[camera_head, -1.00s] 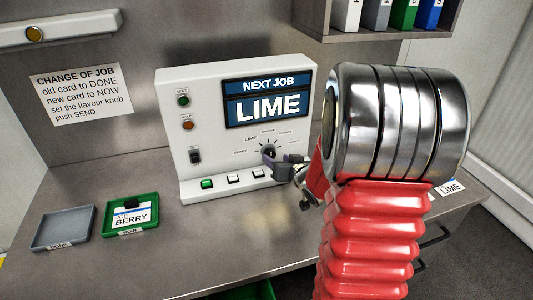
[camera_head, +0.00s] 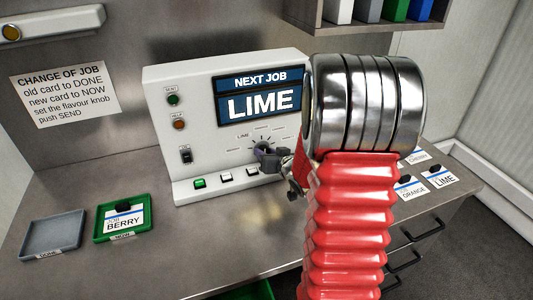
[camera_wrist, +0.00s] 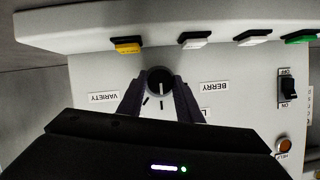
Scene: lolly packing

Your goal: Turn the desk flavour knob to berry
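The flavour knob (camera_wrist: 159,80) is a dark round dial on the white desk panel (camera_head: 165,105). In the wrist view the panel is upside down, with the berry label (camera_wrist: 214,87) right of the knob and the variety label (camera_wrist: 103,97) left. My gripper (camera_wrist: 159,78) has its dark fingers apart on either side of the knob, close to its edges; I cannot tell if they touch it. In the head view my gripper (camera_head: 270,157) is at the knob and partly covers it. The screen (camera_head: 260,100) reads NEXT JOB LIME.
A green tray (camera_head: 97,232) holds a berry card (camera_head: 124,221); an empty grey tray (camera_head: 30,250) stands left of it. Orange (camera_head: 411,190) and lime (camera_head: 440,178) cards lie at right. Push buttons (camera_head: 225,175) run along the panel foot, near my gripper.

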